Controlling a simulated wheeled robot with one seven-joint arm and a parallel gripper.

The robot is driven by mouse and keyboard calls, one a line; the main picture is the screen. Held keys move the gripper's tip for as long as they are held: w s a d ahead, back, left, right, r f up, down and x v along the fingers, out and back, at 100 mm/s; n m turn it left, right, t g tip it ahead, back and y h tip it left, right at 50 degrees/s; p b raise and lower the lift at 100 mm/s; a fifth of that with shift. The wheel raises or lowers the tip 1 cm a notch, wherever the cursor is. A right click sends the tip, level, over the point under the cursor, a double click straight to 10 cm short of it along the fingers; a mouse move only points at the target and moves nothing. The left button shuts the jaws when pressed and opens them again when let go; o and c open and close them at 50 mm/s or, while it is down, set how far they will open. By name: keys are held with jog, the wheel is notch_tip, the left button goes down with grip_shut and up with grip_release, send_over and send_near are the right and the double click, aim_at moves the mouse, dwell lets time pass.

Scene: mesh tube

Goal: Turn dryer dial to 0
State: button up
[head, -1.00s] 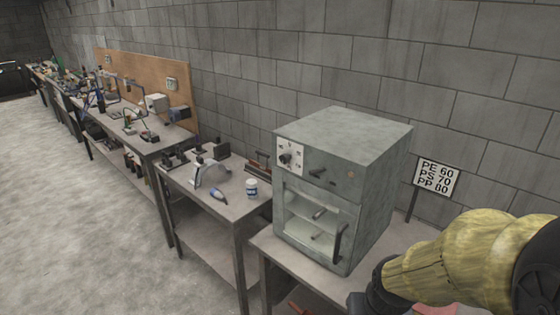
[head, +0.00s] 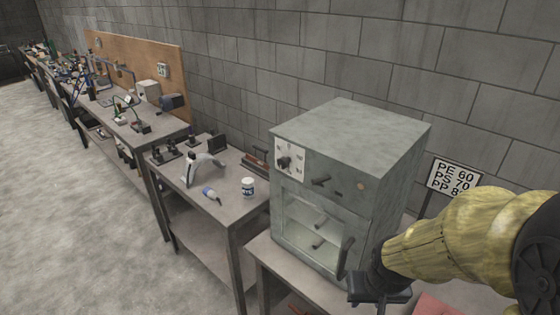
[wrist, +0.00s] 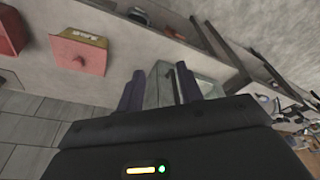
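The grey metal dryer (head: 385,165) stands on a table in the head view. Its dial (head: 285,161) is a dark knob on a white plate at the upper left of the front; I cannot read its setting. My gripper (head: 380,299) is low at the right, in front of the dryer's lower right and well away from the dial. In the wrist view my gripper (wrist: 158,84) has its two dark fingers apart with nothing held between them. Part of the dryer (wrist: 158,80) shows beyond the fingers. The dial cannot be made out there.
The dryer door has a dark handle (head: 345,256). A sign (head: 454,176) stands right of the dryer, partly behind my arm. A side table (head: 225,210) at left holds a white jar (head: 248,187) and tools. Open floor (head: 80,220) lies at left. A red bin (wrist: 80,57) shows in the wrist view.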

jog(key=shift+o, duration=0.2)
jog(key=shift+s, duration=0.1)
jog(key=o, duration=0.4)
jog(key=shift+w+a, duration=0.1)
jog(key=shift+w, duration=0.1)
jog(key=shift+c, duration=0.2)
jog(key=w+a+r+m+t+b, duration=0.1)
jog(key=w+a+r+m+t, duration=0.3)
jog(key=w+a, duration=0.4)
jog(key=w+a+r+m+t+y, duration=0.1)
jog(key=w+a+r+m+t, duration=0.15)
jog(key=w+a+m, duration=0.6)
jog(key=w+a+r+m+t+b, duration=0.1)
jog(key=w+a+r+m+t, duration=0.3)
jog(key=w, duration=0.7)
jog(key=w+a+r+m+t+h, duration=0.1)
jog(key=w+a+m+t+h, duration=0.25)
jog(key=a+m, duration=0.45)
jog(key=s+a+f+m+g+h, duration=0.1)
jog(key=s+m+h, duration=0.3)
jog(key=m, duration=0.4)
jog(key=s+a+f+m+g+h+b, duration=0.1)
jog(key=s+m+h, duration=0.3)
jog(key=m, duration=0.4)
jog(key=shift+a+f+m, duration=0.35)
jog(key=shift+a+f, duration=0.3)
jog(key=shift+w+h, duration=0.1)
jog(key=shift+h, duration=0.15)
